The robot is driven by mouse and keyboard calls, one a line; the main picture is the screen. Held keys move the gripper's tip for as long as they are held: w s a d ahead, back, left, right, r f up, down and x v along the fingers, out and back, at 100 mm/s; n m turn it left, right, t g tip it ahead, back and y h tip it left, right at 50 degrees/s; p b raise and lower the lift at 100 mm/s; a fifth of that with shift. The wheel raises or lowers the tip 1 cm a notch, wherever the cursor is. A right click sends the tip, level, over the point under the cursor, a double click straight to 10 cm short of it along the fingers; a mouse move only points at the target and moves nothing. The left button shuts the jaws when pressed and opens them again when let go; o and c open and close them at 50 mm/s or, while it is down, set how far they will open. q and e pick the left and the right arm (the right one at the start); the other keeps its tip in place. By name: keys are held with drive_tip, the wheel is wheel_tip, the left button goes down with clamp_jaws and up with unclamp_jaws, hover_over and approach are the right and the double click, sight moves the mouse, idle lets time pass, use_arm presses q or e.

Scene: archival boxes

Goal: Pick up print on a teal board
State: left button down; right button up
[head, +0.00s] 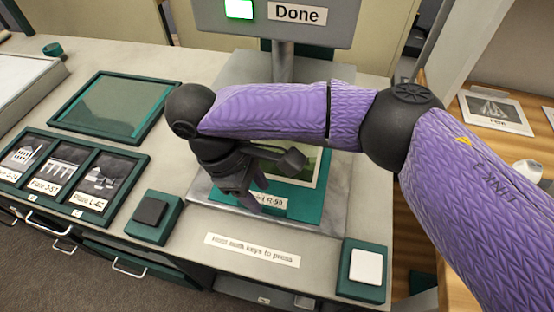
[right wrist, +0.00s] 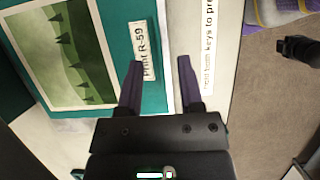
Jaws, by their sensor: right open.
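The print on a teal board (head: 312,208) lies flat on the grey metal bed of the press. In the right wrist view the board (right wrist: 155,98) carries a green landscape picture with dark trees and a label (right wrist: 144,52) reading "Print R-59". My right gripper (head: 250,200) is open and empty, pointing down at the board's front edge. In the right wrist view its fingers (right wrist: 160,75) appear on either side of that edge, one by the label and one over the pale bed. Contact cannot be told. My right forearm hides much of the print. My left gripper is not in view.
A "Done" sign (head: 297,14) with a green light hangs above the press. A dark key (head: 150,211) and a white key (head: 366,267) flank the front label. A teal-framed panel (head: 117,104) and framed photographs (head: 65,172) lie left. A shelf (head: 510,155) stands right.

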sight(266, 207)
drive_tip(key=b+x, duration=0.1)
drive_tip(key=x, duration=0.2)
drive_tip(key=b+x, duration=0.1)
drive_tip(key=x, duration=0.1)
drive_tip(key=shift+w+a+f+b, duration=0.2)
drive_tip(key=shift+w+a+b, duration=0.1)
drive_tip(key=shift+a, duration=0.1)
drive_tip(key=shift+s+r, duration=0.1)
drive_tip(key=shift+r, duration=0.05)
drive_tip(key=shift+p, duration=0.3)
drive_tip(key=c, duration=0.6)
clamp_jaws()
